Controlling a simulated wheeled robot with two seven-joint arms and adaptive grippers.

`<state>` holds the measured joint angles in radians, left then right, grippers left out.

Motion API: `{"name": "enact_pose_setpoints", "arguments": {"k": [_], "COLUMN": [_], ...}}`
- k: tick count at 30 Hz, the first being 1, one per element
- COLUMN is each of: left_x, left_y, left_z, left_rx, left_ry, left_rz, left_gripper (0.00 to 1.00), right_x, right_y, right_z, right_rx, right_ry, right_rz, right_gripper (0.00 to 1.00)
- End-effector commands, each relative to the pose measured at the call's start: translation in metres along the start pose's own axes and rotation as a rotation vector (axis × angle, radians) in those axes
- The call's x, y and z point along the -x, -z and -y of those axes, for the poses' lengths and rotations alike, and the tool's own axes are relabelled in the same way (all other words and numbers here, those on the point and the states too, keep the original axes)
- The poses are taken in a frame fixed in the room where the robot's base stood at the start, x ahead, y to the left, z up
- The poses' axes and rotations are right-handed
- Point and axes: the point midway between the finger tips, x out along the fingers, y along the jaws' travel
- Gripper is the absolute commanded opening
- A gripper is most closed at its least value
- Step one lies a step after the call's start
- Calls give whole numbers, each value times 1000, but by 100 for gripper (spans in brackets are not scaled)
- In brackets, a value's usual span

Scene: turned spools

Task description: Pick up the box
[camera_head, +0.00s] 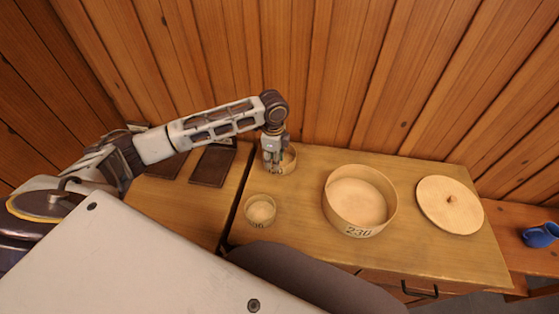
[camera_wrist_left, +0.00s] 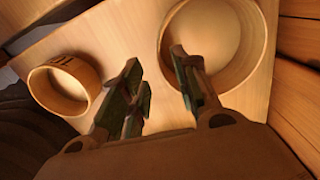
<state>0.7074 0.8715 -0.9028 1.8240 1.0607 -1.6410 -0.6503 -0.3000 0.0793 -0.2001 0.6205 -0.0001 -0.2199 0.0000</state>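Several round, open wooden boxes stand on the wooden table (camera_head: 300,225). The large box (camera_head: 340,208), marked 230, is right of centre. A small box (camera_head: 261,212) with a dark number is at the front left; a small box with a dark label also shows in the wrist view (camera_wrist_left: 62,90). Another box (camera_head: 290,160) stands near the back edge, partly hidden by my left gripper (camera_head: 272,163). In the wrist view my left gripper (camera_wrist_left: 156,72) is open, fingers apart around a round box's near rim (camera_wrist_left: 168,78); contact cannot be told. My right gripper is out of view.
A round wooden lid (camera_head: 450,205) with a knob lies at the right of the table. A blue mug (camera_head: 540,235) stands on a lower bench farther right. Dark flat panels (camera_head: 212,165) lie left of the boxes. A plank wall (camera_head: 340,70) rises close behind.

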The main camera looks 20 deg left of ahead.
Motion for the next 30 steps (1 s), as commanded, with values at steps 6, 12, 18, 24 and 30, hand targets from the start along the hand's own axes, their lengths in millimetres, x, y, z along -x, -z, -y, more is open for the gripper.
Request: {"name": "enact_pose_setpoints", "arguments": {"k": [6,12,18,24,30], "left_x": [-11,-34,-50,-52,-52], "left_y": [1,2,2,2,2], "left_z": [2,4,4,4,4], "left_rx": [0,0,0,-1,-1], "left_ry": [-1,-2,-1,1,0], "left_rz": [0,1,1,1,1], "left_gripper": [31,31,31,31,31], "right_x": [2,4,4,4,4], "right_y": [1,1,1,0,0], "right_z": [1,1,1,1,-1], "right_rx": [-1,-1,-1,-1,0], "right_ry": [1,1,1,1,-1], "right_rz": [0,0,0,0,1], "right_gripper": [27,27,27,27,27]}}
